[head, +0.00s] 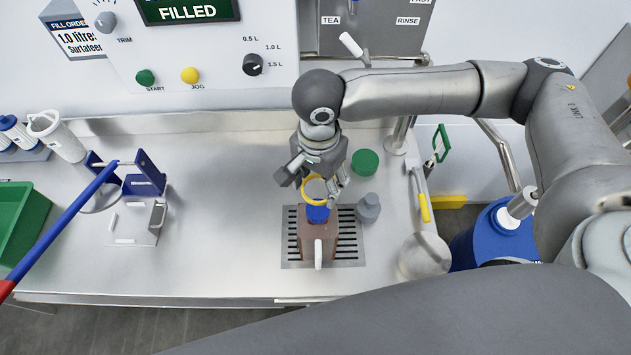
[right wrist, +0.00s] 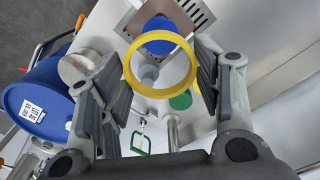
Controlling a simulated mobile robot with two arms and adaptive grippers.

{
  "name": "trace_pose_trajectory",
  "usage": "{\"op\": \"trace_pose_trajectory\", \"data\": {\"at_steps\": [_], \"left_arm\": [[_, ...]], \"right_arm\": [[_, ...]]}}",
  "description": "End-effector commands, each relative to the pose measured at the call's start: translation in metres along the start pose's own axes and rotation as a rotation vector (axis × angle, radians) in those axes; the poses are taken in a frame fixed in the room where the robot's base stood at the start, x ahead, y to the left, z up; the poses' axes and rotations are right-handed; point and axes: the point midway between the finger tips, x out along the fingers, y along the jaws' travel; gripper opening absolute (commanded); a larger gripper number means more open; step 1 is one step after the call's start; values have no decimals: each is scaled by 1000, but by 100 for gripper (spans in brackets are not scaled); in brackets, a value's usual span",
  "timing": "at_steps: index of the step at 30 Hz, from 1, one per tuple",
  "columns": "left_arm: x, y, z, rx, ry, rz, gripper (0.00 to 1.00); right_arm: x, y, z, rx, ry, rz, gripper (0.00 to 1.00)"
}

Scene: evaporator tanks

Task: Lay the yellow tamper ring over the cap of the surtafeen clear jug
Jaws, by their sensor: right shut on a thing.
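My right gripper (head: 318,180) is shut on the yellow tamper ring (head: 314,184) and holds it above the jug. In the right wrist view the ring (right wrist: 128,72) sits between the fingers of the gripper (right wrist: 160,85). The jug (head: 318,240), brownish in its body, stands on the drain grate with its handle toward the front. Its blue cap (head: 317,213) shows just below the ring; in the right wrist view the cap (right wrist: 158,36) appears through and beyond the ring's far part. The ring looks apart from the cap. My left gripper is not in view.
A grey stopper-like piece (head: 369,208) stands on the right side of the grate (head: 347,252). A green round lid (head: 365,162) lies behind it. A blue stand (head: 137,180) and green bin (head: 20,218) are at left. A blue drum (head: 495,235) stands at right.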

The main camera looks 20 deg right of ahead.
Motion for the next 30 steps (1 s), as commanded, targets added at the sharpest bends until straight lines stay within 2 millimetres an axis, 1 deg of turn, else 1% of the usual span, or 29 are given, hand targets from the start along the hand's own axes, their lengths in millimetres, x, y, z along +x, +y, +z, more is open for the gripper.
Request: {"op": "trace_pose_trajectory", "data": {"at_steps": [7,12,13,15,21,27,30], "left_arm": [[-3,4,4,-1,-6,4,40],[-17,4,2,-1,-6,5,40],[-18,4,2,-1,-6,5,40],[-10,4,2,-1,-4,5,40],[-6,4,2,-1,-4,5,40],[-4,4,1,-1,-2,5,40],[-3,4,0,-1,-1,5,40]], "right_arm": [[-1,0,0,0,0,0,52],[-4,0,0,2,-1,2,52],[-2,0,0,2,-1,2,52],[11,0,0,1,-2,2,52],[30,0,0,1,-1,2,52],[43,0,0,1,0,1,52],[46,0,0,0,1,0,52]]}}
